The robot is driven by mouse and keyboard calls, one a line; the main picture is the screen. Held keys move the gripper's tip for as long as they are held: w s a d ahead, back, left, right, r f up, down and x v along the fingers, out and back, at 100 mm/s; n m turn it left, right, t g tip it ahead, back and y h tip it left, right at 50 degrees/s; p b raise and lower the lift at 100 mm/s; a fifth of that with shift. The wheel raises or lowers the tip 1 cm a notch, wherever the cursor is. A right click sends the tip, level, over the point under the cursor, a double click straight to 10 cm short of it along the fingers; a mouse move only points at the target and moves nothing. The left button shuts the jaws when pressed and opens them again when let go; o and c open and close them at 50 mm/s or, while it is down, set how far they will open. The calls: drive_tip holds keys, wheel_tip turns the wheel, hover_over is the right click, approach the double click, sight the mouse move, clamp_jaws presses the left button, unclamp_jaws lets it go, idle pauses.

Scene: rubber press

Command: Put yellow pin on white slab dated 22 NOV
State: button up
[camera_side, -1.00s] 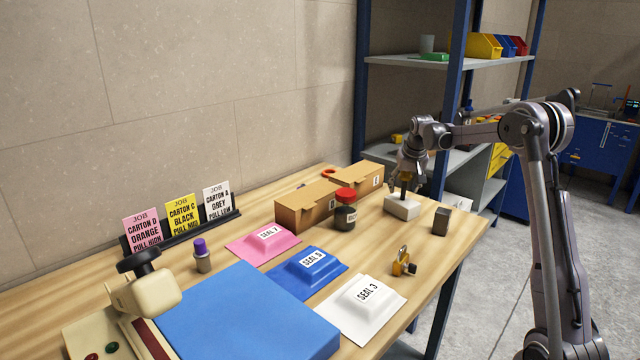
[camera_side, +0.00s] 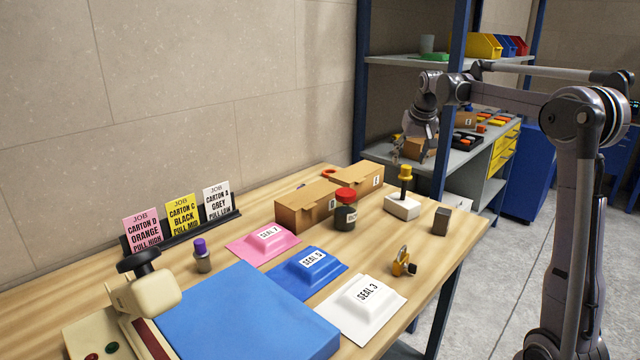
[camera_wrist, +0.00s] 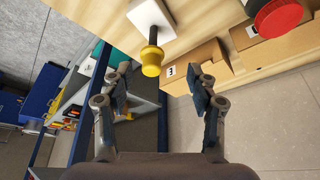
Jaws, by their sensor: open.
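The yellow pin (camera_side: 405,171), with a yellow knob on a dark shaft, stands upright on the white slab (camera_side: 401,210) near the bench's far right corner. The wrist view also shows the pin (camera_wrist: 152,58) and the slab (camera_wrist: 168,8). No date can be read on the slab. My gripper (camera_side: 412,157) is open and empty, above and behind the pin and apart from it. In the wrist view the pin's knob lies beyond the space between my open fingers (camera_wrist: 158,82).
Two cardboard cartons (camera_side: 306,207) (camera_side: 357,180) and a red-capped jar (camera_side: 345,215) stand left of the slab. A dark block (camera_side: 441,221) stands to its right, a brass padlock (camera_side: 402,264) in front. Shelving (camera_side: 440,63) rises behind my gripper.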

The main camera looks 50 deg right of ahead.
drive_tip(key=s+a+n+t, duration=0.1)
drive_tip(key=a+n, duration=0.2)
drive_tip(key=a, duration=0.9)
drive_tip(key=s+a+f+n+t+y, duration=0.1)
drive_tip(key=s+a+f+n, duration=0.1)
drive_tip(key=a, duration=0.5)
drive_tip(key=s+a+f+n+t+y, duration=0.1)
drive_tip(key=s+a+f+n, duration=0.1)
drive_tip(key=s+a+f, duration=0.2)
drive_tip(key=s+a+f+n+y, duration=0.1)
drive_tip(key=s+a+f, duration=0.3)
drive_tip(key=s+a, duration=0.3)
drive_tip(key=a, duration=0.5)
drive_tip(key=shift+s+n+t, duration=0.3)
drive_tip(key=shift+n+t, duration=0.1)
